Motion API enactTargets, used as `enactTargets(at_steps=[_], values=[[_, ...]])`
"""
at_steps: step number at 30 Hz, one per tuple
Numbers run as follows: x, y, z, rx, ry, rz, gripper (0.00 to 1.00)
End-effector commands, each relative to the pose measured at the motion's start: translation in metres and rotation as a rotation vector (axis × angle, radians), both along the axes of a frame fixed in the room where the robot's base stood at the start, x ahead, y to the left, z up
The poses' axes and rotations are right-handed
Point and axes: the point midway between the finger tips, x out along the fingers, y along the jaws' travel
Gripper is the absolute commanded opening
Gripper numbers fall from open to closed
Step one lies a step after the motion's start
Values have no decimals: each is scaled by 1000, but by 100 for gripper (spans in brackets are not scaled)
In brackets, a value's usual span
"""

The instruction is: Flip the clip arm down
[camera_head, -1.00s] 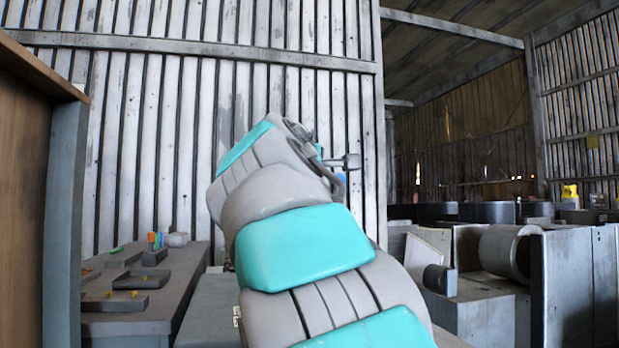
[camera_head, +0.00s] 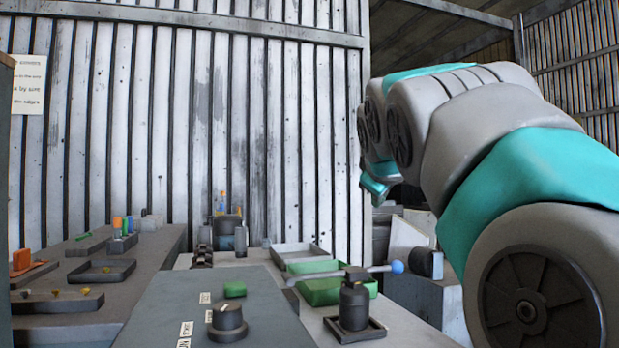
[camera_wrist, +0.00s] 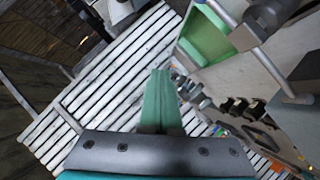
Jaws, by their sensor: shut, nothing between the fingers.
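A grey bar with a blue ball end (camera_head: 397,267) sticks out roughly level from a dark upright fixture (camera_head: 354,302) on the right of the bench. It may be the clip arm; I cannot be sure. In the wrist view, part of a dark fixture (camera_wrist: 272,14) and a grey bar (camera_wrist: 222,12) show at the top right. My gripper (camera_wrist: 160,74) is shut and empty, its green fingers together and apart from these things. In the head view, my gripper end (camera_head: 378,188) hangs behind and above the fixture, partly hidden by my arm.
Green trays (camera_head: 325,290) and a grey tray (camera_head: 298,256) lie behind the fixture. A grey panel box (camera_head: 190,285) with a black knob (camera_head: 228,320) and green button stands in front. A side bench (camera_head: 95,300) with small trays is on the left. A slatted wall (camera_head: 190,120) closes the back.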

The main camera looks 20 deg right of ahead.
Motion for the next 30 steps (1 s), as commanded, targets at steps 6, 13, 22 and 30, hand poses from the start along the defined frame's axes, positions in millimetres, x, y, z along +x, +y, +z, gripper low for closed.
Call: enactTargets(at_steps=[6,13,22,30], values=[[0,-24,-38,205,2,-1,0],[0,-40,-74,386,3,0,0],[0,-47,-103,530,4,1,0],[1,-48,-112,575,6,0,0]])
